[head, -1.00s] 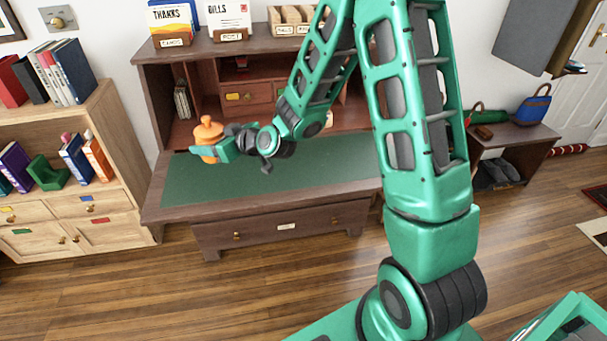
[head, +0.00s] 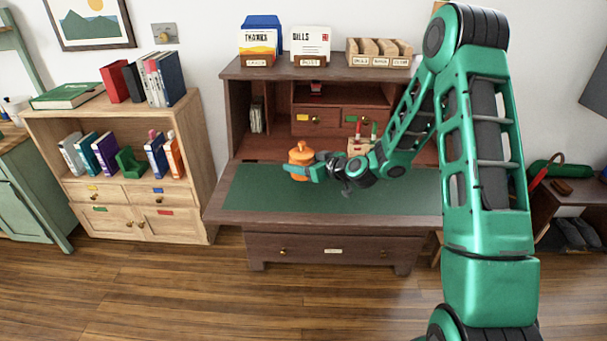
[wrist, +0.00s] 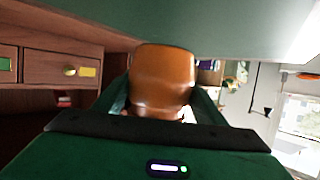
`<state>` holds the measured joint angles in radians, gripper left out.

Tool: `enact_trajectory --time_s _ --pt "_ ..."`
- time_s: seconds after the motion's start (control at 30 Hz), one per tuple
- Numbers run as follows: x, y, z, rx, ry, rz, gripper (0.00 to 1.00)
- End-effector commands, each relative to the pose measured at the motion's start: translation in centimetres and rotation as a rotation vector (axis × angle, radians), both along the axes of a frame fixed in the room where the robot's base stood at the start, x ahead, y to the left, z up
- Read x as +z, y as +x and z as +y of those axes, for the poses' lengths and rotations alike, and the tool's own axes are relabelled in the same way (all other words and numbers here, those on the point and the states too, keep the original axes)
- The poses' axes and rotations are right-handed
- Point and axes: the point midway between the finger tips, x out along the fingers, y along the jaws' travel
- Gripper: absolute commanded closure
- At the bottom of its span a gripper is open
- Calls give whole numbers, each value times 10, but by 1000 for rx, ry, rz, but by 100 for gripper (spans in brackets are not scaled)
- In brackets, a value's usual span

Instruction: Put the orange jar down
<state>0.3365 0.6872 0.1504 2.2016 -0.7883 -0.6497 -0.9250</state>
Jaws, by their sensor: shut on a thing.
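The orange jar (head: 301,158) has a knobbed lid and is upright in the head view, over the green top of the dark wooden desk (head: 258,190). My gripper (head: 303,171) is shut on the jar, its fingers around the jar's body. In the wrist view the jar (wrist: 163,80) fills the space between the two fingers. I cannot tell whether the jar's base touches the desk top or hangs just above it.
The desk's hutch holds small drawers (head: 316,119), and a letter sorter (head: 378,54) stands on top. A pale bookcase (head: 200,215) stands to the left. The green desk top is clear in front of and right of the jar.

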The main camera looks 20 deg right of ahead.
Motion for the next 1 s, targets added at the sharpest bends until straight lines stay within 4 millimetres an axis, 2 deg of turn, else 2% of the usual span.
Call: enact_trajectory --time_s 0.17,0.43,0.83,0.87,0.9,1.0 --pt "-7 1 -2 -2 1 1 67" --pt "-38 1 -2 -2 1 2 67" --pt "-42 1 -2 -1 1 -1 67" --pt "-43 1 -2 -1 1 0 28" --pt "-43 1 -2 -1 0 0 19" --pt "-43 1 -2 -1 0 0 17"
